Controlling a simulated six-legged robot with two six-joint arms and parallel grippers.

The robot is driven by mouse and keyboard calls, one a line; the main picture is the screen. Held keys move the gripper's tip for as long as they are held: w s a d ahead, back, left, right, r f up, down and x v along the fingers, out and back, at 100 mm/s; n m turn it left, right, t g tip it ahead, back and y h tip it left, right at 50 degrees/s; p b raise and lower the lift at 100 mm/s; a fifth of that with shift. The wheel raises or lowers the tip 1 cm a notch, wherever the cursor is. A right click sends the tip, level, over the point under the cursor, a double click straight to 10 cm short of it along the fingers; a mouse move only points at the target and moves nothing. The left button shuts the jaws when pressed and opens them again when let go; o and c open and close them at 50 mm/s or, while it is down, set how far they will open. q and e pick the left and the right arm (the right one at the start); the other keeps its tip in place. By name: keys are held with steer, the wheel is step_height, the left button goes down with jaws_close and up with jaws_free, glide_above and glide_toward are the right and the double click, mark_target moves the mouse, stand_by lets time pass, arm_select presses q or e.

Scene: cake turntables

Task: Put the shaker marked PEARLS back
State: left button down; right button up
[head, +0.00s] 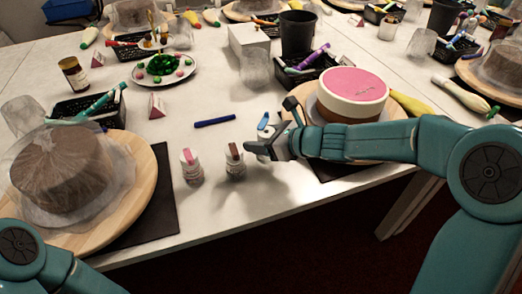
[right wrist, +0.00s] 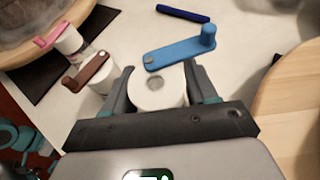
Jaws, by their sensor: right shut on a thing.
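My right gripper (head: 255,149) is shut on a white shaker with a blue top piece (head: 263,121). In the right wrist view the white shaker body (right wrist: 157,92) sits between the two fingers, and the blue piece (right wrist: 180,46) extends beyond it. Its marking is hidden, so I cannot read whether it says PEARLS. In the head view, a shaker with a brown top (head: 235,163) stands just left of the gripper, and one with a pink top (head: 191,166) stands further left. Their label words are too small to read. My left gripper is out of view.
A pink-topped cake (head: 352,88) stands behind my right forearm. A veiled cake (head: 62,172) on a round wooden board (head: 140,205) is at the left. A blue pen (head: 215,121) lies behind the shakers. The table's front edge is close.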

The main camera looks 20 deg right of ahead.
step_height(320, 180, down, 2)
steer(key=shift+w+f, duration=0.15)
steer(key=shift+f, duration=0.1)
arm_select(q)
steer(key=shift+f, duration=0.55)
arm_select(e)
steer(key=shift+r, duration=0.1)
steer(key=shift+f+b, duration=0.2)
steer(key=shift+b, duration=0.2)
steer(key=o, duration=1)
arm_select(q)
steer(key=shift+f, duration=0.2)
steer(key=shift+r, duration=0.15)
arm_select(e)
steer(key=shift+r, duration=0.15)
